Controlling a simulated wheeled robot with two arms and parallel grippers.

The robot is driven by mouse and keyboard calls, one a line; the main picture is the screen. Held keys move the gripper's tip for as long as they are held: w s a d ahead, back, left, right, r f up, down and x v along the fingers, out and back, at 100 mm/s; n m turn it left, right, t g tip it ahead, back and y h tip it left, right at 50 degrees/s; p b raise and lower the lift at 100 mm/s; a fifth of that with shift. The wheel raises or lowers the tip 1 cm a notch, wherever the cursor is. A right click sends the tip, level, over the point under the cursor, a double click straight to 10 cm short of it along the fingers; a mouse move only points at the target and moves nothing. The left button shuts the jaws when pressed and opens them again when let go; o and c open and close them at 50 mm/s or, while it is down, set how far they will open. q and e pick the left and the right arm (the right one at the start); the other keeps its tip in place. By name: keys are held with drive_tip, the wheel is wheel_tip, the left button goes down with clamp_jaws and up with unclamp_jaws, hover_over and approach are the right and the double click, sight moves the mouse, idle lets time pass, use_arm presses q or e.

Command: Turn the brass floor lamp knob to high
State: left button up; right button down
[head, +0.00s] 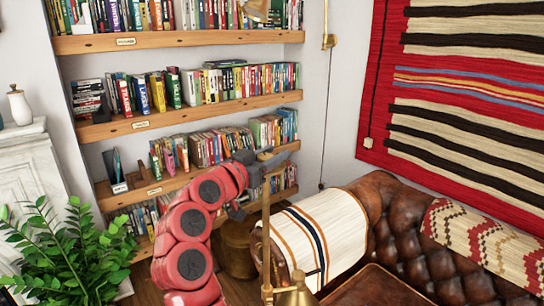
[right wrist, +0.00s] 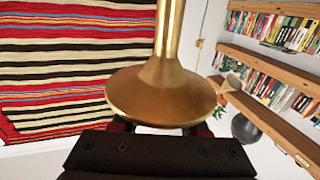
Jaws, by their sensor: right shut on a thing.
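The brass floor lamp's thin pole (head: 266,235) rises in front of the leather sofa in the head view. My right gripper (head: 264,158), at the end of a red arm, is at the upper part of this pole. It is shut on a small part of the lamp, which fits the knob. The knob itself cannot be made out. In the right wrist view, a flared brass part of the lamp (right wrist: 160,98) with a stem fills the middle and hides the fingertips. The black gripper body shows along the bottom edge. My left gripper is not in view.
Wooden bookshelves (head: 180,118) line the back wall. A brown leather sofa (head: 400,230) with a striped throw (head: 312,232) stands right of the pole. A leafy plant (head: 70,255) is at lower left. A striped rug (head: 460,90) hangs on the wall.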

drive_tip(key=shift+c, duration=2.2)
unclamp_jaws()
drive_tip(key=shift+s+a, duration=0.35)
drive_tip(key=shift+s, duration=0.05)
drive_tip(key=b+v, duration=0.3)
drive_tip(key=v, duration=1.3)
drive_tip(key=shift+s, duration=0.2)
